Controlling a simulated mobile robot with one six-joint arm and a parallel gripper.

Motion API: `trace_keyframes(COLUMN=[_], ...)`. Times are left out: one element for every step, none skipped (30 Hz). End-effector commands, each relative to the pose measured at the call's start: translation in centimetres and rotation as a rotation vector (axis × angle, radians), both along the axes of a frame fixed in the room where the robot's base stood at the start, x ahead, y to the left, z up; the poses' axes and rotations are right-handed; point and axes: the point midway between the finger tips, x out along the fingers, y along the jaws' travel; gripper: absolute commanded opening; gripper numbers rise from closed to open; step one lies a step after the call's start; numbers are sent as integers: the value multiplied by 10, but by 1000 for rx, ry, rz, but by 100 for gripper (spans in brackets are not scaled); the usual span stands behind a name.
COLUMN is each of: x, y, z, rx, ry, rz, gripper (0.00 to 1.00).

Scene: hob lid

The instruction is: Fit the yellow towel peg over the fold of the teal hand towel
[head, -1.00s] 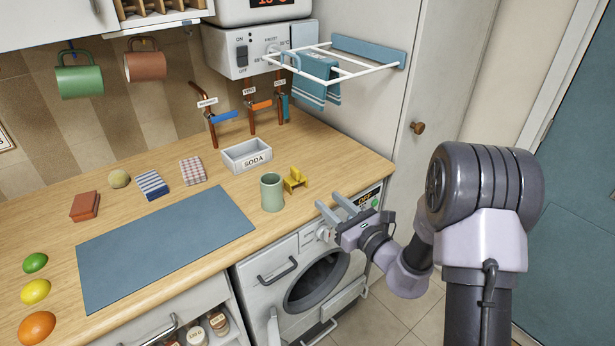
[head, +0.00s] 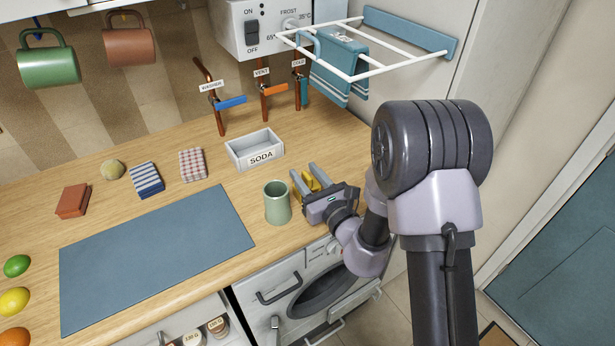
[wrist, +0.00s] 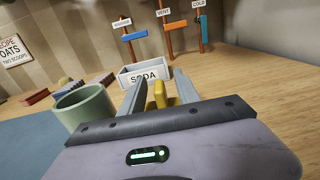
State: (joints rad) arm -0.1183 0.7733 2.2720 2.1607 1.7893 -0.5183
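The yellow towel peg (head: 312,182) stands on the wooden counter, just right of the green cup. My gripper (head: 304,171) is low over the counter with its two fingers apart, one on each side of the peg. In the wrist view the peg (wrist: 160,96) shows between the fingers, its lower part hidden by the gripper body. I cannot tell whether either finger touches it. The teal hand towel (head: 333,82) hangs folded over bars of the white wall rack, above and behind the gripper.
The green cup (head: 277,203) stands close to the left of my gripper. The soda tray (head: 254,150) is behind it. The white drying rack (head: 375,68) juts out above the counter. Pipes with blue and orange valve handles (head: 276,90) rise at the back.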

Motion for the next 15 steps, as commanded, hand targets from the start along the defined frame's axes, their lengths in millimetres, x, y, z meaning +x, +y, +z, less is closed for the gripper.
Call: trace_keyframes(x=[0,0,0,0,0,0,0,0,0,0,0,0,0,0,0], y=[0,0,0,0,0,0,0,0,0,0,0,0,0,0,0], z=[0,0,0,0,0,0,0,0,0,0,0,0,0,0,0], rx=[0,0,0,0,0,0,0,0,0,0,0,0,0,0,0], ry=[0,0,0,0,0,0,0,0,0,0,0,0,0,0,0], rz=[0,0,0,0,0,0,0,0,0,0,0,0,0,0,0], gripper=[38,38,36,30,24,17,11,5,0,0,0,0,0,0,0])
